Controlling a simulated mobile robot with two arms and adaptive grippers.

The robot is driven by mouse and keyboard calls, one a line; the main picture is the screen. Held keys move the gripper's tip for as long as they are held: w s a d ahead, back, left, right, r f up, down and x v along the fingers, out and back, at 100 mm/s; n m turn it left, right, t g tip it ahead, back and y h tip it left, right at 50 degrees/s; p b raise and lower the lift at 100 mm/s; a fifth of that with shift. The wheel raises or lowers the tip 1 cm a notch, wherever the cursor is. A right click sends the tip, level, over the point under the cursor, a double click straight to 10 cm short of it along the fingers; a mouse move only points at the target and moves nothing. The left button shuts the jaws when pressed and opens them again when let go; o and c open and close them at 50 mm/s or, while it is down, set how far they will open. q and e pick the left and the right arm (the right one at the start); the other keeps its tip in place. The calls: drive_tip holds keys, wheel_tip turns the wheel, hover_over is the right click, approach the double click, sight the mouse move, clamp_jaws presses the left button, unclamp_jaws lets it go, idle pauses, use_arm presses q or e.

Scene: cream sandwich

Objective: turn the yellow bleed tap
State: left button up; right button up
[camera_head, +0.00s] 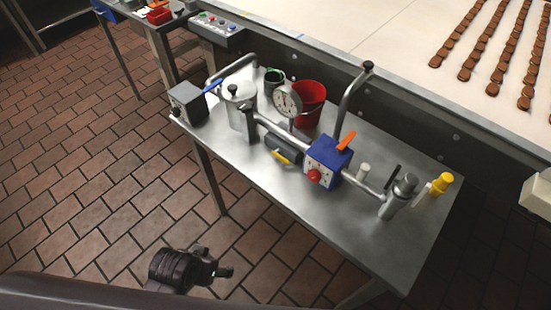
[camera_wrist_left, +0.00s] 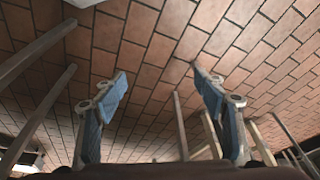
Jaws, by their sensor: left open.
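A small yellow lever (camera_head: 281,157), which looks like the bleed tap, sits low on the front side of the pipework on the steel table, left of a blue box (camera_head: 328,160). My left gripper (camera_head: 222,272) is low over the floor in front of the table, well apart from the lever. In the left wrist view its two blue-padded fingers (camera_wrist_left: 165,95) are spread wide with nothing between them. The tap does not show in that view. My right gripper is not in view.
The steel table (camera_head: 400,255) carries a lidded pot (camera_head: 239,105), a dial gauge (camera_head: 287,101), a red bucket (camera_head: 309,103), an orange lever (camera_head: 346,140) and a yellow-capped bottle (camera_head: 441,184). A conveyor (camera_head: 400,50) runs behind. The tiled floor in front is clear.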

use_arm(q)
drive_tip(key=w+d+r+t, duration=0.1)
drive_tip(key=w+r, duration=0.2)
drive_tip(key=r, duration=0.4)
drive_tip(key=m+t+h, duration=0.5)
drive_tip(key=t+h, duration=0.2)
drive_tip(key=h, duration=0.1)
approach(280, 158)
drive_tip(key=shift+w+r+p, duration=0.15)
drive_tip(key=shift+r+p, duration=0.15)
drive_tip(key=shift+g+y, duration=0.3)
drive_tip(key=x, duration=0.6)
drive_tip(key=shift+w+d+f, duration=0.1)
drive_tip(key=shift+w+d, duration=0.15)
drive_tip(key=shift+w+d+f, duration=0.15)
drive_tip(key=shift+w+d, duration=0.05)
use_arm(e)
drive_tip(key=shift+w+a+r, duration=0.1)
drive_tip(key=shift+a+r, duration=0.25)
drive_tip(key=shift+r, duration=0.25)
use_arm(q)
drive_tip(key=shift+c, duration=0.3)
drive_tip(key=c, duration=1.1)
